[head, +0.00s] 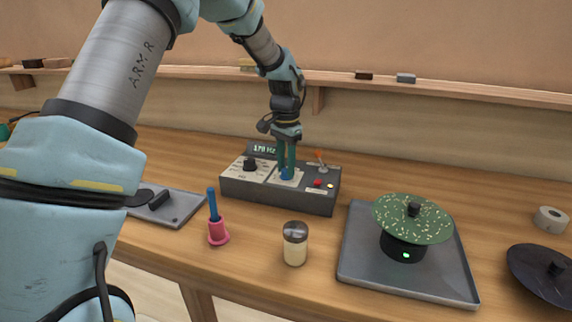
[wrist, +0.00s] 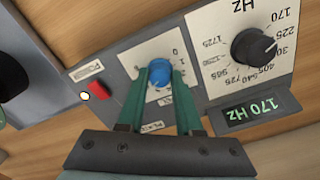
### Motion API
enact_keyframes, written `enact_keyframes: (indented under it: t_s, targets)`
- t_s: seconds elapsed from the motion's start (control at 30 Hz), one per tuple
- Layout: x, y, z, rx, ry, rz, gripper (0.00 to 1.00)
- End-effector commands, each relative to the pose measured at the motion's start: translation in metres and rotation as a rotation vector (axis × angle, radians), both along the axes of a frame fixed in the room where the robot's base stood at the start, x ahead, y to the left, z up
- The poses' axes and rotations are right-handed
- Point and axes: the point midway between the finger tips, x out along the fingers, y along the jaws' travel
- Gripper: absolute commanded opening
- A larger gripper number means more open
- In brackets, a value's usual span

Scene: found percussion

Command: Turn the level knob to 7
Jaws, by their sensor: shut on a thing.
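The grey control box (head: 260,195) stands on the wooden bench in the head view. Its blue level knob (head: 286,174) is on a light dial plate near the middle of the panel. The blue knob (wrist: 159,75) also shows in the wrist view, between my green fingers. My gripper (head: 286,164) points down from above and is shut on the blue knob. The fingers hide most of the level scale, so I cannot read the setting. A black frequency knob (head: 250,164) sits to the left, and a display (wrist: 256,110) reads 170 Hz.
A tray (head: 360,276) with a speckled green disc (head: 390,214) is at right.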

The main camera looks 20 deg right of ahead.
Motion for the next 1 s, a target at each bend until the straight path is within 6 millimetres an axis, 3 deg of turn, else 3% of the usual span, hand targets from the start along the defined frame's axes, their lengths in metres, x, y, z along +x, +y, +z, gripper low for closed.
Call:
enact_keyframes:
  t_s: [0.5,1.0]
  targets:
    - [0.0004,0.0001,0.0008,-0.001,0.0,-0.343,0.0]
    - [0.0004,0.0,0.0003,-0.001,-0.001,-0.41,0.0]
